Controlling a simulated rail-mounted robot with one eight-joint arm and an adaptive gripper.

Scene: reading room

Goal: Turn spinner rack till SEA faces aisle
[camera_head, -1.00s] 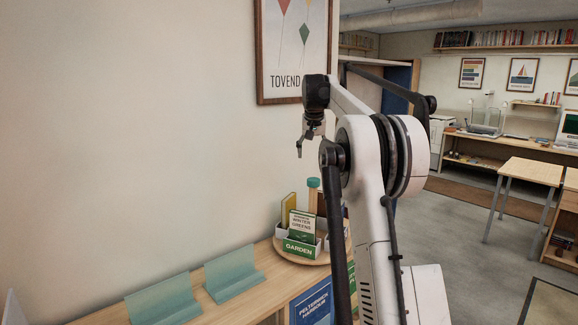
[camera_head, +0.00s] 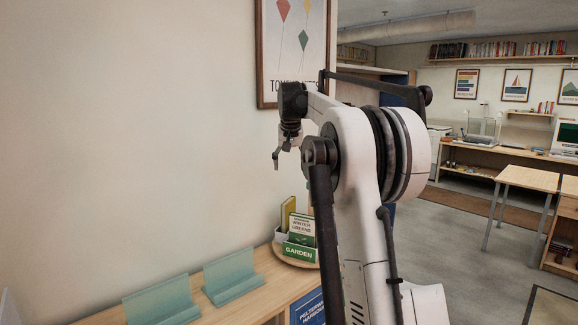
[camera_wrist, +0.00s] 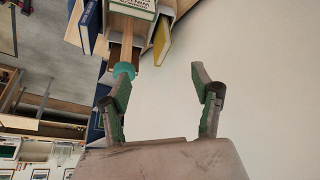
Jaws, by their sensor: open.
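The spinner rack (camera_head: 296,262) stands on the wooden shelf beside the wall, partly behind my arm. Its green GARDEN label (camera_head: 300,252) faces the head camera, with books in the bin above it. I see no SEA label. My gripper (camera_head: 281,161) is open and empty, above the rack and apart from it. In the wrist view, the rack's teal knob (camera_wrist: 123,70) shows beside the left finger of my gripper (camera_wrist: 160,77). Whether they touch is unclear.
Two teal book stands (camera_head: 231,278) (camera_head: 162,301) sit on the shelf to the left. A framed kite poster (camera_head: 292,50) hangs on the wall behind my gripper. A blue book (camera_head: 308,307) stands below the shelf top. Tables are farther off at right.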

